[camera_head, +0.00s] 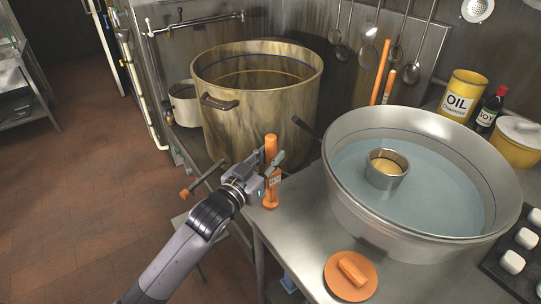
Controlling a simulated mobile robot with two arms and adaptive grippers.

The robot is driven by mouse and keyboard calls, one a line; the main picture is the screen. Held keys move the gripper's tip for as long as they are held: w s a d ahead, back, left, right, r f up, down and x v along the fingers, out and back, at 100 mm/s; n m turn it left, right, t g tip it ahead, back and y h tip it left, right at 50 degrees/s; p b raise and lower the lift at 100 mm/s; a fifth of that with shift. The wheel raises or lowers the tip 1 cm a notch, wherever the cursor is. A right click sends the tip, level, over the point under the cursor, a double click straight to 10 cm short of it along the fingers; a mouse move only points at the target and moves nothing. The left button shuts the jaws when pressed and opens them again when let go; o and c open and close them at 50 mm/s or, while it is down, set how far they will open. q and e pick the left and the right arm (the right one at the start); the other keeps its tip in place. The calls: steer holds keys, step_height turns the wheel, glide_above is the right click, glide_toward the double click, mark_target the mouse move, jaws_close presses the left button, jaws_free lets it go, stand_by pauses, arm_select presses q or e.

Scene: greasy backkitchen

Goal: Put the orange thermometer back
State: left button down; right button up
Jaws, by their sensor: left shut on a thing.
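The orange thermometer (271,195) is upright in my left gripper (268,166), over the left edge of the steel counter. The gripper is shut around its middle, and orange shows above and below the fingers. I cannot tell whether its lower end touches the counter. My right gripper is not in view.
A tall stained pot (255,105) stands behind the gripper. A wide steel basin (345,205) of bluish liquid, with a small pot (385,180) in it, is to the right. An orange lid (350,292) lies in front. Orange-handled tools (381,72) lean at the back.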

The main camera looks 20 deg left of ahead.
arm_select(q)
steer(key=shift+f, duration=0.15)
steer(key=c, duration=1.4)
jaws_free()
steer(key=shift+c, duration=0.2)
steer(key=shift+r, duration=0.25)
steer(key=b+v, duration=0.2)
steer(key=v, duration=1)
steer(key=shift+b, duration=0.4)
